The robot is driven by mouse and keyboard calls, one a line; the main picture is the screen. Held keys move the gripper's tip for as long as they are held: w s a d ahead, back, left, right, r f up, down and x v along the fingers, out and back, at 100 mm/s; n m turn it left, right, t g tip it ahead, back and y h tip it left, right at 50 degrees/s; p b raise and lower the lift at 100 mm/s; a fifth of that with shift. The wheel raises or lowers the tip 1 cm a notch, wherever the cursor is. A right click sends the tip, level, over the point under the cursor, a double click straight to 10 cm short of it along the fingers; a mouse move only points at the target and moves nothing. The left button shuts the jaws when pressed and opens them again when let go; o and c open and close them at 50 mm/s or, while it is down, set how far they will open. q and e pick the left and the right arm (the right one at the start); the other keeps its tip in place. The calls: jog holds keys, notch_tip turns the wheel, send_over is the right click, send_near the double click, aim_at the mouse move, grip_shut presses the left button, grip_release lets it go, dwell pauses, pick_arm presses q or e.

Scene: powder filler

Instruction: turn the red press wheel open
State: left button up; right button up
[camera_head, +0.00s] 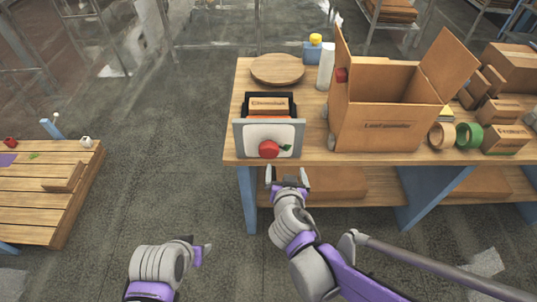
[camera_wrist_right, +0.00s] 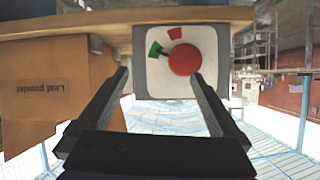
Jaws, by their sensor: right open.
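The red press wheel (camera_head: 268,149) sits on the white front panel of the press (camera_head: 243,135), at the table's front edge. A small green pointer (camera_head: 286,148) sticks out beside it. In the right wrist view the wheel (camera_wrist_right: 185,60) is a round red knob, with the green pointer (camera_wrist_right: 155,48) and a red patch (camera_wrist_right: 175,32) by it. My right gripper (camera_head: 287,177) is open and empty, in front of and slightly below the wheel, apart from it. Its fingers (camera_wrist_right: 160,75) show in the wrist view. My left gripper (camera_head: 203,250) is low in the head view, away from the table; its opening is unclear.
A large open cardboard box (camera_head: 375,128) stands right of the press. A round wooden board (camera_head: 277,69), a white cylinder (camera_head: 326,66) and a blue bottle with a yellow cap (camera_head: 313,50) are behind. Tape rolls (camera_head: 468,136) lie farther right. A low pallet table (camera_head: 30,208) is at left.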

aim_at(269, 154)
jog(key=shift+t+y, duration=0.5)
jog(key=shift+y, duration=0.1)
jog(key=w+a+f, duration=0.1)
jog(key=w, duration=0.2)
jog(key=w+a+f, duration=0.2)
jog(key=w, duration=0.2)
jog(key=w+a+f+b, duration=0.1)
jog(key=w, duration=0.3)
jog(key=shift+a+f, duration=0.15)
jog(key=shift+a, duration=0.2)
jog(key=c, duration=1.2)
jog(key=shift+c, duration=0.2)
